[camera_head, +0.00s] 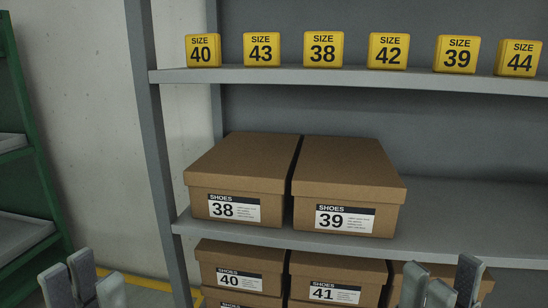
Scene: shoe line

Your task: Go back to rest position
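My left gripper (82,283) shows at the bottom left edge of the head view. Its grey fingers point up and stand apart, with nothing seen between them. My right gripper (440,282) shows at the bottom right, its fingers also spread and seemingly empty. It is in front of the lower right part of the shelf rack in the picture. The lower parts of both grippers and both arms are out of the frame. Neither gripper is seen touching a box.
A grey shelf rack (159,140) holds shoe boxes 38 (237,170) and 39 (346,175) side by side. Boxes 40 (242,259) and 41 (338,268) sit below. Yellow size blocks (323,49) line the top shelf (350,77). A green rack (28,140) stands left.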

